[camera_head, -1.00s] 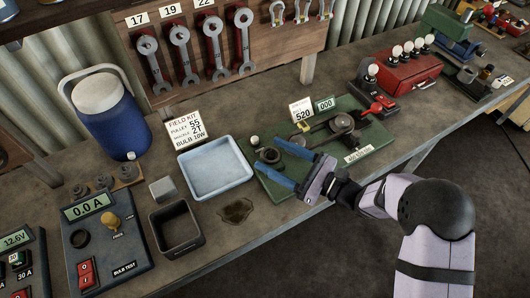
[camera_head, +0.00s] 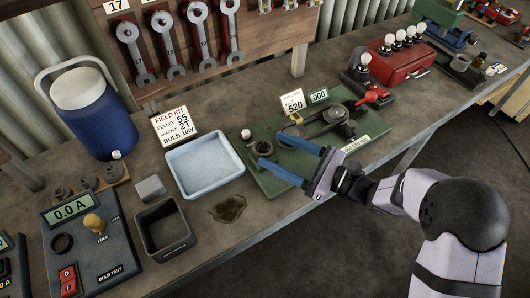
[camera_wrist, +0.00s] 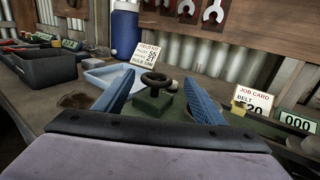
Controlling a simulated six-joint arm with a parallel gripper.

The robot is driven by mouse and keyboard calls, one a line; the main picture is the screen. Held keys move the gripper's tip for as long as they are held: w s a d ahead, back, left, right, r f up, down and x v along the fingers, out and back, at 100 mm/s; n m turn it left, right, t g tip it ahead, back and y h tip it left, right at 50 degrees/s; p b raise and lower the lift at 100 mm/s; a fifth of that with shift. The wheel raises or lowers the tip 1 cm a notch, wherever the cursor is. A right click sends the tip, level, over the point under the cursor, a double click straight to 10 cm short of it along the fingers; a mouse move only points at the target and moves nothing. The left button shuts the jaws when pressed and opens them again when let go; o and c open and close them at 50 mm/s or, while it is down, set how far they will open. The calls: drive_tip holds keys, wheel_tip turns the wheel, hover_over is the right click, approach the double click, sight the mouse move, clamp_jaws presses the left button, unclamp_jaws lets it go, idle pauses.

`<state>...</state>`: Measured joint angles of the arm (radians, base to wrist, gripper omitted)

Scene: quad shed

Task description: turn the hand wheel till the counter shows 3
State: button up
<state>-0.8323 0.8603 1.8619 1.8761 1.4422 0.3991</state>
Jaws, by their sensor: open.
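The hand wheel (camera_head: 263,148) is a small dark ring at the left end of the green board (camera_head: 268,184). In the wrist view the hand wheel (camera_wrist: 154,77) stands on a green block, just beyond and between the fingertips. My gripper (camera_head: 271,151) is open, with one blue finger toward each side of the wheel and nothing between them. The gripper (camera_wrist: 158,75) spreads its fingers in the wrist view; I cannot tell whether either touches the wheel. The counter (camera_head: 319,96) at the board's back edge reads 000, as it does in the wrist view (camera_wrist: 297,123).
A belt drive (camera_head: 335,117) sits on the board right of the wheel, behind the fingers. A job card (camera_head: 293,103) stands at the back. A pale blue tray (camera_head: 205,168) lies left of the board, with a dark stain (camera_head: 228,208) in front.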

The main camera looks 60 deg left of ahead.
sight(263, 146)
drive_tip(key=shift+w+d+f+b, duration=0.4)
drive_tip(key=shift+d+b, duration=0.3)
drive_tip(key=shift+b, duration=2.75)
drive_tip(key=shift+d+r+b, duration=0.1)
drive_tip(key=shift+d+b, duration=0.3)
drive_tip(key=shift+b, duration=0.75)
drive_tip(key=shift+d+r+b, duration=0.25)
drive_tip(key=shift+b, duration=0.15)
drive_tip(key=shift+a, duration=0.15)
drive_tip(key=shift+p+x, duration=0.75)
drive_tip(key=shift+x, duration=2.8)
drive_tip(key=c, duration=1.1)
drive_tip(key=shift+o, duration=0.2)
